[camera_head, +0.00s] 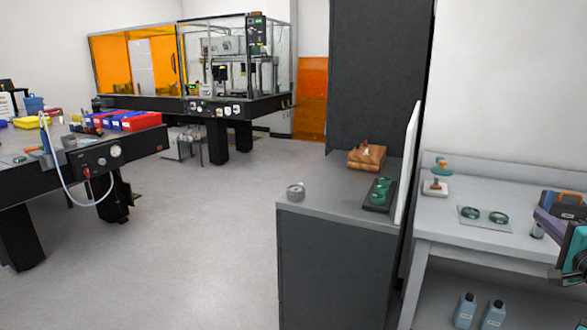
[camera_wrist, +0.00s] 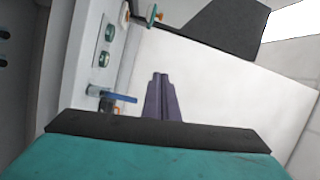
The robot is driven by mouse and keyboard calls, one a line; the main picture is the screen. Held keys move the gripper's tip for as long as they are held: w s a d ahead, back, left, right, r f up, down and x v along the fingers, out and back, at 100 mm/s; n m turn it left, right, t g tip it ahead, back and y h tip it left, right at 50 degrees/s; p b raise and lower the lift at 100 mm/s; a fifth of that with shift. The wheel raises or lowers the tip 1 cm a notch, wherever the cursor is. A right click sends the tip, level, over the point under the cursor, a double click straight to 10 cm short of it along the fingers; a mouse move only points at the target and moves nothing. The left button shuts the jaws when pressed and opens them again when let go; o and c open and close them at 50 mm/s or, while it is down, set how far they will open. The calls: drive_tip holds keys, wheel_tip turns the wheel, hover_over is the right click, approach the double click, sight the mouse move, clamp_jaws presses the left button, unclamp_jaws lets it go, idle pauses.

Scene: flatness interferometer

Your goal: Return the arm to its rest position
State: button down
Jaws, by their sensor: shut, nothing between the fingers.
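My gripper shows in the wrist view (camera_wrist: 160,78) as two purple fingers lying side by side, shut with nothing between them. In the head view my purple gripper (camera_head: 548,222) and part of my teal arm show at the right edge, in front of the grey bench (camera_head: 450,228). The rest of my arm is cut off by the picture's edge.
The bench carries round green optics on a mat (camera_head: 470,220), a small stand (camera_head: 437,184) and a dark case with an orange handle (camera_head: 563,204). A white panel (camera_head: 408,165) divides it from a grey cabinet (camera_head: 325,195). Open floor (camera_head: 210,220) lies left.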

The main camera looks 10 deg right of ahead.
drive_tip(key=w+a+f+n+g+y+p, duration=0.1)
drive_tip(key=w+a+f+n+g+y, duration=0.15)
drive_tip(key=w+a+f, duration=0.75)
drive_tip(key=w+a+f+n+g+y+p, duration=0.25)
drive_tip(key=a+f+y, duration=0.2)
drive_tip(key=f, duration=0.85)
drive_tip(key=w+a+f+n+g+y+p, duration=0.1)
drive_tip(key=a+f+n+g+y+p, duration=0.25)
drive_tip(key=a+f, duration=1.55)
drive_tip(key=s+a+f+n+g, duration=0.6)
drive_tip(key=s+a+f+g, duration=0.3)
drive_tip(key=s+a+f, duration=0.55)
drive_tip(key=s+a+f+n+g+h+p, duration=0.1)
drive_tip(key=s+a+f+n+g+h, duration=0.1)
drive_tip(key=s, duration=0.6)
drive_tip(key=s+a+f+n+g+h+p, duration=0.2)
drive_tip(key=s+a+f+n+g, duration=0.1)
drive_tip(key=s+f, duration=0.3)
drive_tip(key=shift+s+a+f+g+h, duration=0.15)
drive_tip(key=shift+s+a+g+h, duration=0.2)
drive_tip(key=shift+s+a, duration=0.65)
drive_tip(key=shift+s+d, duration=0.2)
drive_tip(key=shift+d, duration=0.05)
